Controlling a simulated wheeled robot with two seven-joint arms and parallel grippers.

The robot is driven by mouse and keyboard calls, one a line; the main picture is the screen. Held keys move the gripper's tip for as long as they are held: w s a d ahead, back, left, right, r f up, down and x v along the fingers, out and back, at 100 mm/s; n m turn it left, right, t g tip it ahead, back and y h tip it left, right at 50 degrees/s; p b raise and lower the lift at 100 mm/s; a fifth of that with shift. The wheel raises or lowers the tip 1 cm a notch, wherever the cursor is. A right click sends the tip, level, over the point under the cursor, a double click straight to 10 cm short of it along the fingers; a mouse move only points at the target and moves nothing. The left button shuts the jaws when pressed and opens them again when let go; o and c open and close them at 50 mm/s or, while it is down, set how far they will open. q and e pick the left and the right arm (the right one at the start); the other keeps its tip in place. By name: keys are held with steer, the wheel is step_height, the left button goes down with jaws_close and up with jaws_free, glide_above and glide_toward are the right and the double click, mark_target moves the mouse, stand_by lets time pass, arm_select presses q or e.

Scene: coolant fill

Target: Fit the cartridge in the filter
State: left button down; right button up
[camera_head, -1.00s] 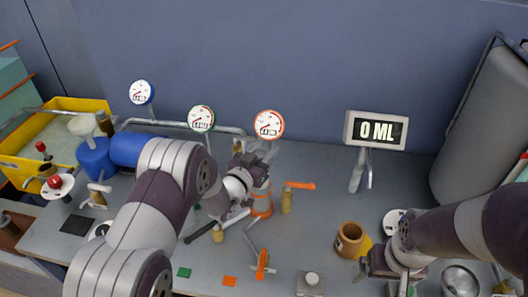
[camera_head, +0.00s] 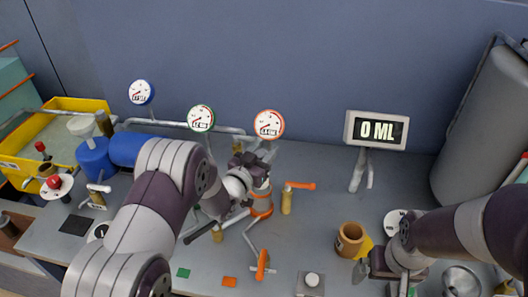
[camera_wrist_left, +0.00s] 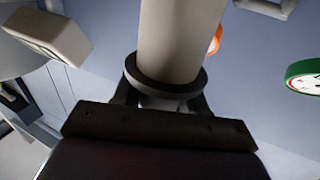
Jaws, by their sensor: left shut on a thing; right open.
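My left gripper (camera_head: 252,168) is above the orange-banded housing (camera_head: 262,205), which seems to be the filter, in the middle of the bench. In the left wrist view it is shut on a pale cylinder (camera_wrist_left: 180,40) with a dark collar, which looks like the cartridge. In the head view the gripper hides most of that cylinder, so I cannot tell whether it touches the housing. My right gripper (camera_head: 402,284) is open over the front right of the bench, partly hidden by its own arm.
An orange-handled valve (camera_head: 299,185) stands right of the housing, and another orange handle (camera_head: 262,264) is in front. Blue, green and orange-rimmed gauges (camera_head: 269,123) stand behind. A brown cup (camera_head: 350,240) is to the right, near a display (camera_head: 376,130) reading 0 ML.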

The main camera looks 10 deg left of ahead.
arm_select(q)
steer(key=shift+f, duration=0.15)
steer(key=shift+f+b, duration=0.35)
steer(key=shift+b, duration=0.05)
steer(key=shift+f+b, duration=3.95)
steer(key=shift+f, duration=0.4)
steer(key=c, duration=0.6)
jaws_free()
steer(key=shift+o, duration=0.3)
steer(key=shift+s, duration=0.1)
steer(key=v, duration=1.2)
steer(key=shift+s+b, duration=0.25)
steer(key=shift+b, duration=0.2)
steer(key=shift+a, duration=0.1)
